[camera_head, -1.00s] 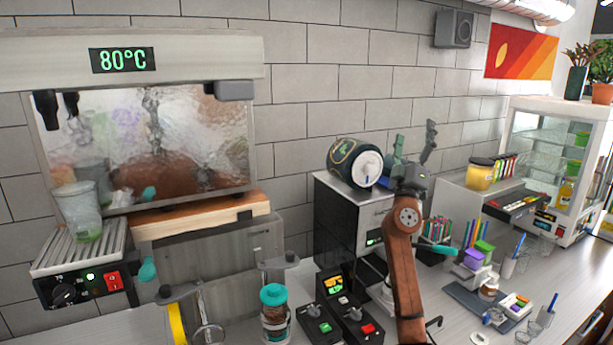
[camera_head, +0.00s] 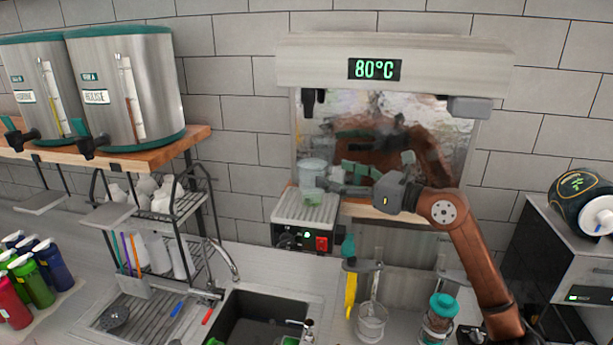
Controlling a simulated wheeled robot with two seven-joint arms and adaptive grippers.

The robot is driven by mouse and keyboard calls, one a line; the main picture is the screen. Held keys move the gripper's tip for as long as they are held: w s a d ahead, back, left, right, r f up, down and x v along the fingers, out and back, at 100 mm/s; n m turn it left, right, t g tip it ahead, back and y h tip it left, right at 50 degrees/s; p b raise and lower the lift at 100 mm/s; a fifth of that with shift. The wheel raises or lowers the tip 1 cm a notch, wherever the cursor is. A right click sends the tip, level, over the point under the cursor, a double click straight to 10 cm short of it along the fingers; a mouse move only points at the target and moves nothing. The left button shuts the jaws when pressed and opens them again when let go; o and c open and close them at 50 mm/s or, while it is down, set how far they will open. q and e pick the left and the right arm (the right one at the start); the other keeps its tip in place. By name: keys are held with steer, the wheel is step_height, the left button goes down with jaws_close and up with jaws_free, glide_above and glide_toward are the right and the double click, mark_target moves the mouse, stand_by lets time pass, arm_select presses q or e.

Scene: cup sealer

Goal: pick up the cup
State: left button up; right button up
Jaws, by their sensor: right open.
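A clear plastic cup (camera_head: 312,172) stands upright on the slatted drip tray (camera_head: 306,210) of the machine with the 80°C display. My right gripper (camera_head: 336,182) reaches in from the right, with its fingers pointing left at the cup's right side. It is open. The near finger overlaps the cup's lower right edge in the picture; I cannot tell whether it touches. The far finger is hard to separate from the reflections behind it. My left gripper is not in view.
The machine's shiny back panel (camera_head: 430,125) is close behind the gripper and mirrors the arm. Two steel dispensers (camera_head: 125,90) stand on a shelf at left. A drying rack (camera_head: 180,210) and a sink (camera_head: 255,318) are below. A jar with a teal lid (camera_head: 440,315) stands at lower right.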

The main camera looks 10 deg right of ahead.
mark_target(312, 161)
steer(key=p+x, duration=0.1)
steer(key=x, duration=0.1)
steer(key=p+x, duration=0.1)
steer(key=x, duration=0.2)
steer(key=p+x, duration=0.1)
steer(key=x, duration=0.1)
steer(key=shift+w+d+r, duration=0.15)
steer(key=shift+w+r, duration=0.2)
steer(key=shift+w+a+f+p, duration=0.1)
steer(key=shift+w+a+p, duration=0.2)
steer(key=shift+a, duration=0.05)
steer(key=shift+s+d, duration=0.1)
steer(key=shift+d, duration=0.1)
steer(key=shift+c, duration=1)
steer(key=shift+a, duration=0.1)
steer(key=c, duration=1.9)
jaws_close()
steer(key=shift+r, duration=0.2)
